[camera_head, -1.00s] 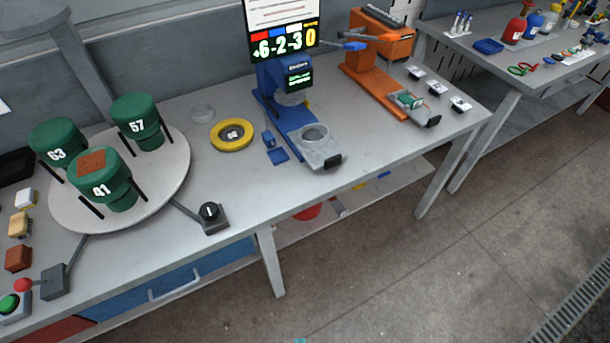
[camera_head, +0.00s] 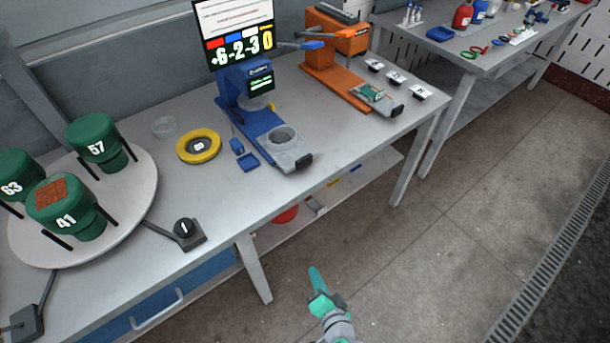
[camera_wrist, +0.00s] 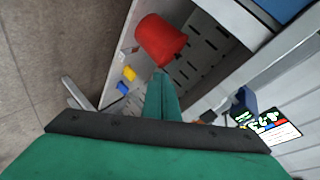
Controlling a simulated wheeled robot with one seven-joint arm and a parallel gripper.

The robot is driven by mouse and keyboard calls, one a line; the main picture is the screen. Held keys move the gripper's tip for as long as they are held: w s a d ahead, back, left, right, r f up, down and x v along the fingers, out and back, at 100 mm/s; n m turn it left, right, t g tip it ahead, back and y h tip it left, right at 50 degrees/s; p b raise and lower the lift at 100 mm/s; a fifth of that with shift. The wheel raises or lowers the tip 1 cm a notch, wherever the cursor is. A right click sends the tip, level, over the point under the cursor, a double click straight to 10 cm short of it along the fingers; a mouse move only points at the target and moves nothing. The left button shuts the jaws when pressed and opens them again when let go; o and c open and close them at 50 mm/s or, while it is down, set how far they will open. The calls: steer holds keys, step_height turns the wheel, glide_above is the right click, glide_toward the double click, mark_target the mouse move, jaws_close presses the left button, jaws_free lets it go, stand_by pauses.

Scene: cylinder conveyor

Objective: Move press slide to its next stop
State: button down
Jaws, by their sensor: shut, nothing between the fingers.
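A blue press (camera_head: 236,92) stands on the workbench (camera_head: 190,215). Its grey slide (camera_head: 295,155) sticks out toward the bench's front edge, carrying a round ring-like cup (camera_head: 281,137) and ending in a black handle (camera_head: 304,161). An orange press (camera_head: 321,65) stands to its right, with a grey slide (camera_head: 386,101) holding a small green part (camera_head: 374,92). My gripper (camera_head: 316,272) is shut and empty, in front of the bench over the floor and apart from both slides. Its closed green fingers (camera_wrist: 162,95) also show in the wrist view.
A turntable (camera_head: 140,205) with green numbered canisters stands at left. A display (camera_head: 234,30) stands above the blue press. A red bin (camera_wrist: 160,42) is on the lower shelf. Floor in front is clear.

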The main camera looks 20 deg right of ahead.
steer(key=w+d+r+m+t+y, duration=0.2)
steer(key=w+d+r, duration=0.35)
steer(key=w, duration=0.25)
steer(key=t+y, duration=0.2)
steer(key=y, duration=0.2)
glide_toward(298, 168)
steer(key=x, duration=0.6)
steer(key=shift+w+f, duration=0.1)
steer(key=shift+w, duration=0.15)
